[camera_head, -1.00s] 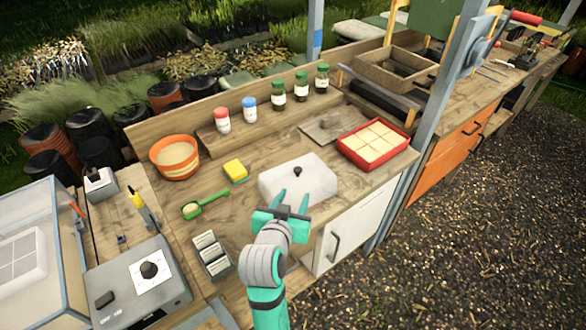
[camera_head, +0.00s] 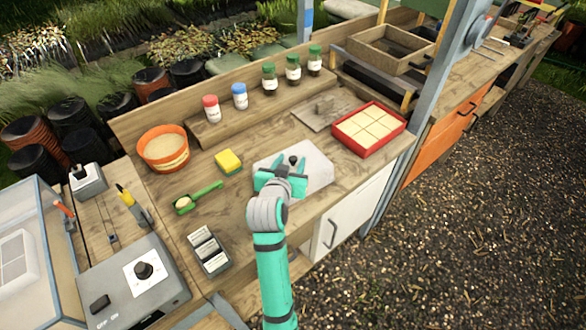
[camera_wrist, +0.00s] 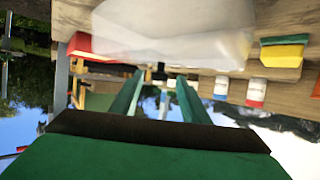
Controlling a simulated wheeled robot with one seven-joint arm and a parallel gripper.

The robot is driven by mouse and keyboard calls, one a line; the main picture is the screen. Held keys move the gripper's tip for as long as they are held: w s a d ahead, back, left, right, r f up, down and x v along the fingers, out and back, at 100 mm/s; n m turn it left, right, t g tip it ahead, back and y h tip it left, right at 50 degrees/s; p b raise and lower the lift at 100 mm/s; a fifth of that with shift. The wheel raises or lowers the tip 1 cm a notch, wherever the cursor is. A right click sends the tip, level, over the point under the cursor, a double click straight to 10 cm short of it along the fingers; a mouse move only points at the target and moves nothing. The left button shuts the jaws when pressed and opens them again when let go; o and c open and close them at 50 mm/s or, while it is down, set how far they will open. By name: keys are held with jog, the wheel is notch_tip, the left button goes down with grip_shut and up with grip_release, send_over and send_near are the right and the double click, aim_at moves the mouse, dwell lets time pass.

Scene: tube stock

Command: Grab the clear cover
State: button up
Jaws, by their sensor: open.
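The knob is not visible in the wrist view, and I cannot tell whether the fingers touch the cover.
A red tray (camera_head: 369,130) of pale blocks stands right of the cover. A yellow sponge (camera_head: 228,161), a green scoop (camera_head: 197,198) and an orange pot (camera_head: 163,148) are to the left. A grey card holder (camera_head: 208,250) stands front left. Several shakers and jars line the back shelf.

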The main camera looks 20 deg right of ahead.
jog(key=shift+x, duration=1.45)
jog(key=shift+c, duration=0.4)
jog(key=c, duration=1)
jog(key=shift+r, duration=0.2)
